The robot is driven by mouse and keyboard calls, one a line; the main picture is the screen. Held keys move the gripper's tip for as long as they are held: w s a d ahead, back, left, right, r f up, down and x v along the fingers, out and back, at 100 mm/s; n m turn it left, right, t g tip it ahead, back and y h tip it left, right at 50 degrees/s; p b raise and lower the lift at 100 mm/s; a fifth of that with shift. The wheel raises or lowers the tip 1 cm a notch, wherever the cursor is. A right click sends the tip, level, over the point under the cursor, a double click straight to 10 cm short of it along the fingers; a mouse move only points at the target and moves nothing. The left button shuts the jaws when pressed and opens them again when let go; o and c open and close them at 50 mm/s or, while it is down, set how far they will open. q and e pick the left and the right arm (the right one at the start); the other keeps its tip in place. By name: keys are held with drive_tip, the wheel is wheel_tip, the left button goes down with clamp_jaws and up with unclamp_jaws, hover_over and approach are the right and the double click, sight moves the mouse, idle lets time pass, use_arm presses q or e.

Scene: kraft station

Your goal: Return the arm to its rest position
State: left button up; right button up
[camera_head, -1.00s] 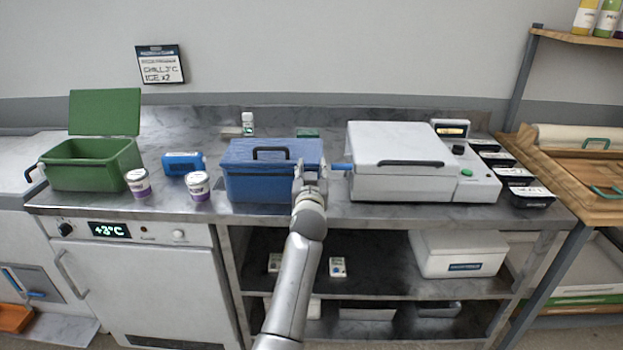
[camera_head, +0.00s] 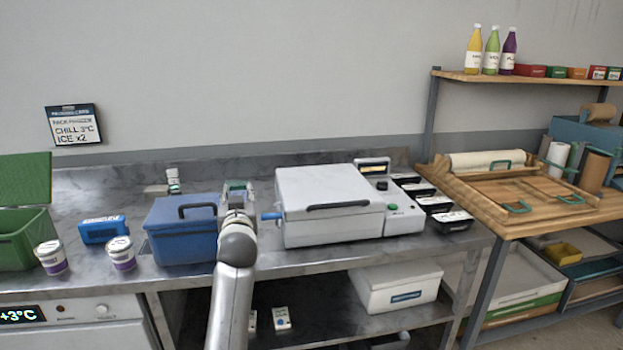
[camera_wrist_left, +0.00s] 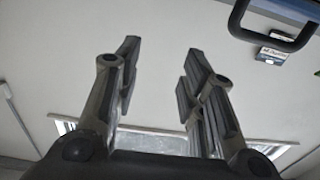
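One arm is in the head view, reaching up from the bottom, and its gripper, my left one (camera_head: 237,196), is beside the right end of the blue cooler box (camera_head: 184,229). In the left wrist view my left gripper (camera_wrist_left: 160,75) has its two fingers apart with nothing between them. My right gripper is not in view.
The white sealing machine (camera_head: 330,203) stands just right of the gripper. Two lidded cups (camera_head: 121,253), a blue ice pack (camera_head: 103,229) and an open green box (camera_head: 22,240) are at left. A wooden bench (camera_head: 560,212) is at right.

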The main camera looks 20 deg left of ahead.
use_arm(q)
drive_tip(key=s+d+f+m+g+h, duration=0.2)
drive_tip(key=s+d+f+g, duration=0.1)
drive_tip(key=s+f, duration=0.7)
drive_tip(key=s+d+f+m+g+h, duration=0.1)
drive_tip(key=s+d+f+g+h, duration=0.15)
drive_tip(key=s+f, duration=0.8)
drive_tip(key=s+d+f+m+g+h, duration=0.1)
drive_tip(key=s+d+f+g, duration=0.2)
drive_tip(key=s, duration=0.6)
drive_tip(key=s+d+f+m+g+h, duration=0.15)
drive_tip(key=s+d+f, duration=0.3)
drive_tip(key=s, duration=0.45)
drive_tip(key=s+d+f+m+g+h, duration=0.1)
drive_tip(key=s+d+f+m+g, duration=0.15)
drive_tip(key=s+f, duration=0.4)
wheel_tip(320, 180, down, 23)
drive_tip(key=s+g, duration=0.2)
drive_tip(key=s, duration=0.1)
drive_tip(key=s+a+f, duration=0.2)
drive_tip(key=s+f, duration=1.5)
drive_tip(key=shift+a+g, duration=0.35)
